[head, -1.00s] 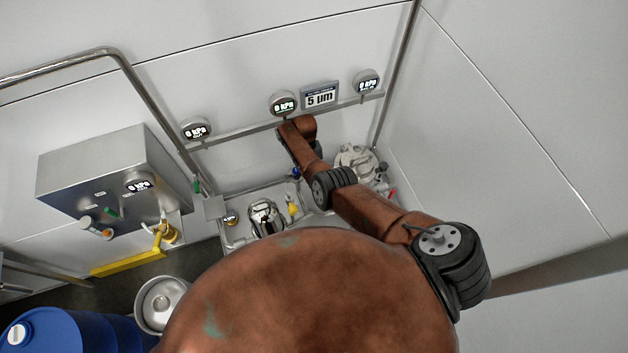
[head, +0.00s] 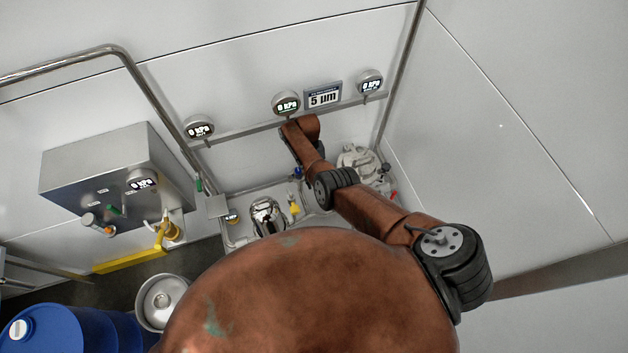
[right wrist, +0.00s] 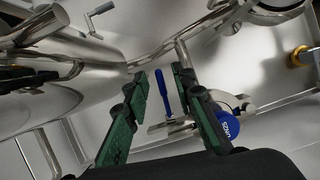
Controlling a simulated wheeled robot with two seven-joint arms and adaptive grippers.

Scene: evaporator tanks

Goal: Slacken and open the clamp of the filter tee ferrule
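In the right wrist view my right gripper (right wrist: 161,78) is open, its two green-and-black fingers apart. A slim blue handle (right wrist: 161,95) shows between the fingers, with no clear contact on either side. Metal fittings and a round blue-faced part (right wrist: 231,128) with white lettering lie behind and right of the right finger. I cannot tell which fitting is the filter tee ferrule's clamp, or whether it is open. In the head view my right arm reaches to the back wall and its gripper cannot be made out. My left gripper is not in view.
Steel pipes (right wrist: 75,50) cross the left of the right wrist view. In the head view a polished vessel (head: 267,216) and a pale round housing (head: 357,160) stand near my arm. A steel box (head: 105,165) hangs left; a blue drum (head: 75,330) stands below it.

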